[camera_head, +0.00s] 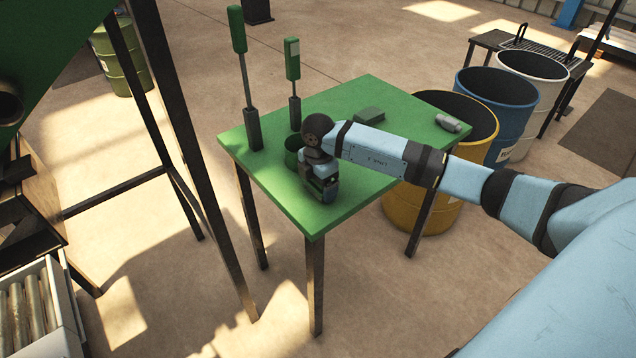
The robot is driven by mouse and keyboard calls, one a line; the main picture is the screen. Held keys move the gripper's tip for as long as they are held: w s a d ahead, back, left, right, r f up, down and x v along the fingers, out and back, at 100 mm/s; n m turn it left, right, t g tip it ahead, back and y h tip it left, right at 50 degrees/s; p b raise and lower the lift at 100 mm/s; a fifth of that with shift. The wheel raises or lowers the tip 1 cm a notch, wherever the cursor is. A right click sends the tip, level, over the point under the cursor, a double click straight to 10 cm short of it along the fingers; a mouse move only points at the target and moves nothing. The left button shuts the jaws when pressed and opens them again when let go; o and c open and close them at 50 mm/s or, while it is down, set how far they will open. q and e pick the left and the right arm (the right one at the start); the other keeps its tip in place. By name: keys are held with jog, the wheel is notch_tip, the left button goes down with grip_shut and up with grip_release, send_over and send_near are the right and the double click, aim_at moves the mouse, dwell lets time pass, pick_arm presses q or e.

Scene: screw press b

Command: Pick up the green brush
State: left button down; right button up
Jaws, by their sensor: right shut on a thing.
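My right gripper (324,190) is low over the near part of the green table (312,220), its arm coming in from the right. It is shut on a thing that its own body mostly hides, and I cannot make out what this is. Two upright tools with green handles stand on the table: a taller one (238,30) at the left and a shorter one (292,60) behind it to the right. Both have thin shafts and dark lower blocks. I cannot tell for certain which thing is the green brush. My left gripper is not in view.
A green cup-like thing (292,143) is close to my right wrist. Yellow (425,208), blue (508,100) and white (535,75) drums stand beyond the table's right side.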

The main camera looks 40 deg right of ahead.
notch_tip(320, 180, up, 20)
jog(key=p, duration=0.1)
dwell(0.5)
jog(key=o, duration=0.4)
jog(key=c, duration=0.3)
